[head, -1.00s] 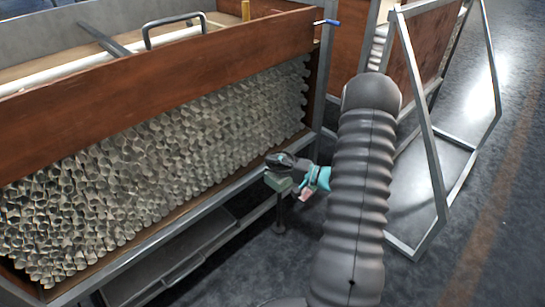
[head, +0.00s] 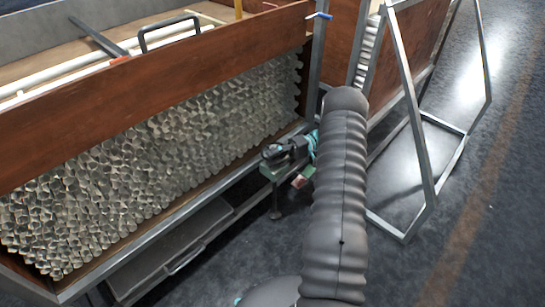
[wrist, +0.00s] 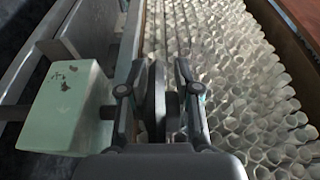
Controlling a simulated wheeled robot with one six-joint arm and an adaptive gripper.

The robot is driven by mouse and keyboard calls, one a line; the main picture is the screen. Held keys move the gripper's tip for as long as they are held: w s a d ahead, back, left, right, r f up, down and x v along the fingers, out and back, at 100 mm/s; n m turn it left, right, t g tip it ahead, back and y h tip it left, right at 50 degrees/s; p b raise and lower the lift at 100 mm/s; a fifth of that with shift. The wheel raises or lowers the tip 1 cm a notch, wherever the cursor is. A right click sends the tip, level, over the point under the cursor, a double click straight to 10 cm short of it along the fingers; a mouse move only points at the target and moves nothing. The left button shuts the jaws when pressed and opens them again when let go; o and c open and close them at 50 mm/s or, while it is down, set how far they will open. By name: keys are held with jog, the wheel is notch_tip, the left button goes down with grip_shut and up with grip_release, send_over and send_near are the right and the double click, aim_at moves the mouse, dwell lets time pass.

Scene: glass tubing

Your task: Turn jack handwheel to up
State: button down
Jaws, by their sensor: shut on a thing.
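The jack is a pale green box (wrist: 68,108) at the left of the wrist view, with dark marks on its face. In the head view the same green jack (head: 277,172) sits at the lower right corner of the tube rack, above a dark foot. The dark handwheel (wrist: 155,100) is seen edge-on in the wrist view, on the right side of the box. My gripper (wrist: 158,75) is shut on it, one finger on each side. In the head view my gripper (head: 280,152) is above the jack, and I cannot make out the wheel there.
A wooden-sided rack (head: 160,120) packed with glass tubes stands behind the jack, with a metal lower frame (head: 170,237). A metal A-shaped frame (head: 418,140) and another wooden rack (head: 425,35) stand to the right. Open floor (head: 470,250) lies at the lower right.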

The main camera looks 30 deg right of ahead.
jog(key=shift+s+d+n+g, duration=0.1)
jog(key=shift+n+g, duration=0.5)
jog(key=shift+g, duration=0.4)
jog(key=c, duration=0.8)
grip_release()
jog(key=shift+r, duration=0.1)
jog(key=shift+c, duration=0.2)
